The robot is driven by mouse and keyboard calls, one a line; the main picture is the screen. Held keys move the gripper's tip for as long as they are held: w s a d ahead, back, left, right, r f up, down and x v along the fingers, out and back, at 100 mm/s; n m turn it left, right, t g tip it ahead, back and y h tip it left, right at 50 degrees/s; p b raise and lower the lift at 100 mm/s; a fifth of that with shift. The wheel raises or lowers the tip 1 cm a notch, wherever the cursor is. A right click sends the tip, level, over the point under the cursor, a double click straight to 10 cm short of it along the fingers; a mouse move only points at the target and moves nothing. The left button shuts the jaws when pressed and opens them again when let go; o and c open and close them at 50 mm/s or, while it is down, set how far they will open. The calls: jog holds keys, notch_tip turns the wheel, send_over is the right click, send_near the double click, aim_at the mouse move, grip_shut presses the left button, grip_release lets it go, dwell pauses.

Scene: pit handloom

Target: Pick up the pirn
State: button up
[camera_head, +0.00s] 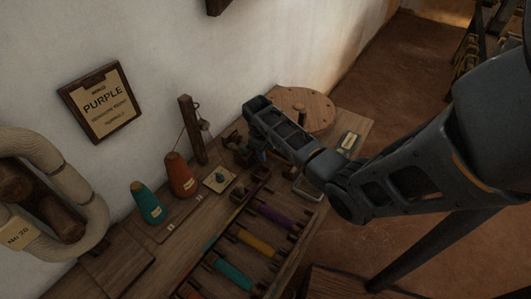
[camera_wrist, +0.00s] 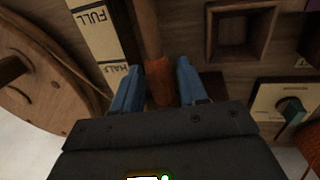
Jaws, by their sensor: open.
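In the wrist view a slim wooden rod with an orange-brown end (camera_wrist: 158,82), seemingly a pirn, lies between the two blue fingers of my gripper (camera_wrist: 158,67). The fingers stand apart on either side of it, and I see no clear contact. In the head view my gripper (camera_head: 257,155) is low over the bench, and my arm hides most of what is under it. Other pirns lie in a rack there: a purple one (camera_head: 277,216), a yellow one (camera_head: 258,242) and a teal one (camera_head: 235,275).
A gauge marked FULL and HALF (camera_wrist: 95,30) is close beside the fingers, and a square wooden compartment (camera_wrist: 240,35) is on the other side. A round wooden disc (camera_head: 312,115), a rust cone (camera_head: 180,178), a teal cone (camera_head: 147,205) and a post (camera_head: 192,130) stand around.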

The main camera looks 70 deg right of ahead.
jog(key=c, duration=0.8)
grip_shut()
jog(key=shift+r, duration=0.15)
